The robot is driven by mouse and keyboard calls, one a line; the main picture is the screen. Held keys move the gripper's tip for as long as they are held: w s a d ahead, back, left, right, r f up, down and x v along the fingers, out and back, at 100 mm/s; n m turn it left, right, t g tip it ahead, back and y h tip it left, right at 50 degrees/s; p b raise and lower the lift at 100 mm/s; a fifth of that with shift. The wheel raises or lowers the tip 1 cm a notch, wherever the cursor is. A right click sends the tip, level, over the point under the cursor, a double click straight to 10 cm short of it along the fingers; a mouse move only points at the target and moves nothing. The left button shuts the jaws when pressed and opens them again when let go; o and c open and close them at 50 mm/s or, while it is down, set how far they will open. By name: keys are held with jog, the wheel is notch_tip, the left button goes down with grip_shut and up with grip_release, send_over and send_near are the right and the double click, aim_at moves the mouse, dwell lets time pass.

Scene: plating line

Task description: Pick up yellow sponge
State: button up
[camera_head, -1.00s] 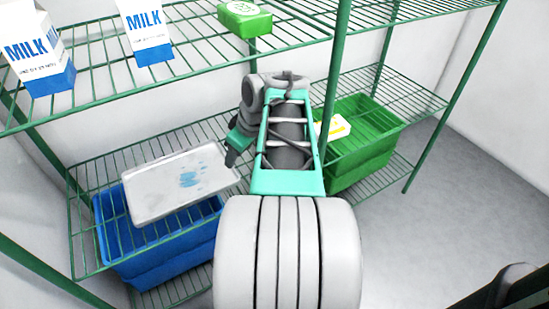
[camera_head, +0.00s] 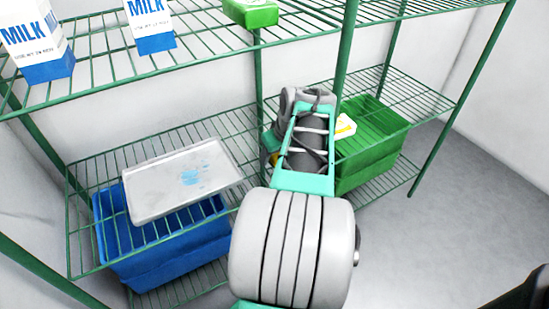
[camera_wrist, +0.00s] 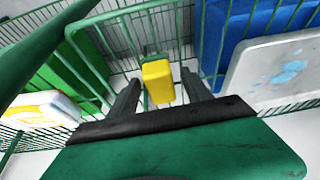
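The yellow sponge (camera_wrist: 158,82) appears in the wrist view between my two dark fingers, beyond the wrist. My gripper (camera_wrist: 160,75) is open, with one finger on either side of the sponge and visible gaps to it. I cannot tell how far the sponge lies past the fingertips. In the head view only a small yellow patch (camera_head: 274,159) shows beside my wrist. My arm hides the fingers there.
A grey tray (camera_head: 150,205) with blue stains lies on the middle wire shelf, above a blue crate (camera_head: 165,262). A green crate (camera_head: 370,160) and a white-and-yellow pack (camera_head: 345,127) are on the right. A green post (camera_head: 345,50) stands close to my arm. Milk cartons (camera_head: 150,22) stand above.

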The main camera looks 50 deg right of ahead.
grip_shut()
dwell(0.4)
jog(key=shift+r, duration=0.1)
jog(key=shift+r, duration=0.3)
notch_tip(320, 180, up, 3)
jog(key=shift+r+p, duration=0.15)
jog(key=shift+p, duration=1)
jog(key=s+r+p, duration=0.4)
jog(key=s+r, duration=0.5)
jog(key=s, duration=0.5)
jog(key=shift+a, duration=0.3)
